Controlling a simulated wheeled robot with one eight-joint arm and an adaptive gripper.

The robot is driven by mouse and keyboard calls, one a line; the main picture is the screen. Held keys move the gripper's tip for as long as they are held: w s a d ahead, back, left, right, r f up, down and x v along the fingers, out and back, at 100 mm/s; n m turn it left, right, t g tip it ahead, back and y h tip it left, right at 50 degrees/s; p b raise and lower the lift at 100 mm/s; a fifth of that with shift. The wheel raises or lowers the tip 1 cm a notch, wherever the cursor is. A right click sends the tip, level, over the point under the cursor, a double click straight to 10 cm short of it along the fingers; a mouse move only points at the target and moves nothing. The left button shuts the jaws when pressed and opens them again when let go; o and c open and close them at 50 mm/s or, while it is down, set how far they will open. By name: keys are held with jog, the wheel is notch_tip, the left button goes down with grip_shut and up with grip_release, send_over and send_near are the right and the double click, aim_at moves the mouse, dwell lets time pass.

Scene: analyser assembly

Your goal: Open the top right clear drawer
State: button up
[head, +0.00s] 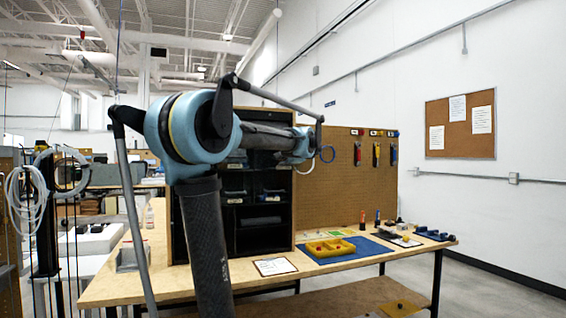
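A wooden-framed cabinet with dark compartments (282,243) stands on the workbench, left of the pegboard. My arm crosses in front of its upper part, so the top row is mostly hidden. Bins or drawers with pale edges (236,193) show in the middle rows; I cannot make out clearly which are clear drawers. The top right drawer cannot be told apart behind my arm. The end of my arm, with my gripper (308,148), lies before the cabinet's upper right edge. Its fingers are too small and overlapped to show whether they are open, and nothing held is visible.
The workbench (140,285) holds a yellow tray (330,248) on a blue mat (362,249), a framed sheet (275,267) and small parts at the right. Tools hang on the pegboard (345,200). Coiled cable (28,203) hangs on a rack at the left.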

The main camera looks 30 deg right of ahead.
jog(key=shift+s, duration=0.15)
jog(key=v, duration=1.1)
jog(key=shift+s, duration=0.3)
jog(key=shift+a+r, duration=0.1)
jog(key=a+f+n+g+y, duration=0.3)
jog(key=a+f+n, duration=0.2)
jog(key=a+f, duration=0.9)
jog(key=a+f+n+g+y, duration=0.4)
jog(key=a+f, duration=0.7)
jog(key=a, duration=0.6)
jog(key=s+a+f+n+g+h, duration=0.1)
jog(key=s+a+f+n+g, duration=0.1)
jog(key=s+f, duration=0.5)
jog(key=s+a+f+n+g+h, duration=0.2)
jog(key=s+a+f+n, duration=0.2)
jog(key=f, duration=0.6)
jog(key=s+a+f+n+g+h, duration=0.1)
jog(key=s+a+f+n+g, duration=0.1)
jog(key=s+f+n, duration=0.3)
jog(key=s+a+f, duration=0.1)
jog(key=s+f, duration=0.3)
jog(key=shift+s+a+f+h, duration=0.15)
jog(key=shift+s+f+h, duration=0.1)
jog(key=shift+s+h, duration=0.05)
